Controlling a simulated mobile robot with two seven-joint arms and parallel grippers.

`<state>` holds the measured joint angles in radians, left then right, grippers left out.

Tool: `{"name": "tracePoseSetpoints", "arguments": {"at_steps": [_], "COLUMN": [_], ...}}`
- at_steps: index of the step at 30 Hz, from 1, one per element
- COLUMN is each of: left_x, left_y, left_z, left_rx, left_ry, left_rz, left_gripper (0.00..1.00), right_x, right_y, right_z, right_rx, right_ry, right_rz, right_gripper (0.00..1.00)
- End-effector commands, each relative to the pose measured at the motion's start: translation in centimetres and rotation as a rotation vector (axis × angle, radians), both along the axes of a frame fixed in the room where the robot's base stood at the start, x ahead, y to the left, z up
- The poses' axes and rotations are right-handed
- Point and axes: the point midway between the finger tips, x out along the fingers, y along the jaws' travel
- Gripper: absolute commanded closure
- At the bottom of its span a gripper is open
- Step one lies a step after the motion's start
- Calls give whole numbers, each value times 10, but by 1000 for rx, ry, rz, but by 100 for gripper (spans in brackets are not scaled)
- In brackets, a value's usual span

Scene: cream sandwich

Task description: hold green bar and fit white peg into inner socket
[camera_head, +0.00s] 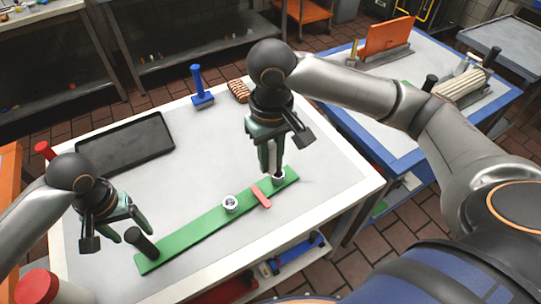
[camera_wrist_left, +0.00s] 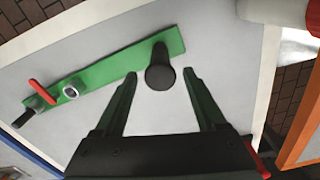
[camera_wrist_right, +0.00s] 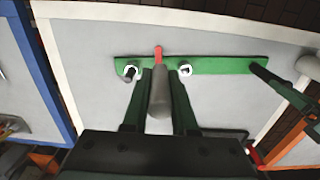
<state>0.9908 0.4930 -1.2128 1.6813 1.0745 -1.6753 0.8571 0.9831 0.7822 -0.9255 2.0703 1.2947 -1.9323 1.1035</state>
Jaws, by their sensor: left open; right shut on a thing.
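The green bar (camera_head: 193,229) lies diagonally on the table, with an upright black post (camera_head: 141,243) at its left end. The inner socket (camera_head: 230,203) is a pale ring near mid-bar and looks empty. The outer socket (camera_wrist_right: 129,71) has a dark peg in it. My right gripper (camera_head: 271,168) is over the bar near the outer socket. It is shut on a greyish rod, apparently the white peg (camera_wrist_right: 159,95); its lower end is hard to make out. My left gripper (camera_head: 132,224) is open beside the black post, which shows between its fingers in the left wrist view (camera_wrist_left: 160,72).
A red strip (camera_head: 261,197) crosses the bar between the sockets. A black tray (camera_head: 125,143), a blue-handled tool (camera_head: 201,88) and a brown block (camera_head: 238,91) are at the back of the table. A red-topped canister (camera_head: 38,287) stands front left. The middle of the table is clear.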

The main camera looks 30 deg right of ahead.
Motion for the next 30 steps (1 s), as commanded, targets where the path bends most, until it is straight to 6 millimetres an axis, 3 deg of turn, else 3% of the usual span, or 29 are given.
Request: {"name": "tracePoseSetpoints", "arguments": {"at_steps": [15, 21, 30], "left_x": [0, 0, 0], "left_y": [0, 0, 0], "left_z": [-76, -89, -92], "left_rx": [1, 1, 0], "left_ry": [1, -1, -1], "left_rz": [0, -1, -2], "left_gripper": [27, 27, 27], "right_x": [0, 0, 0], "right_y": [0, 0, 0], "right_z": [-2, -5, -5], "right_rx": [0, 0, 0], "right_ry": [0, 0, 0], "right_rz": [0, 0, 0], "right_gripper": [100, 100, 100]}}
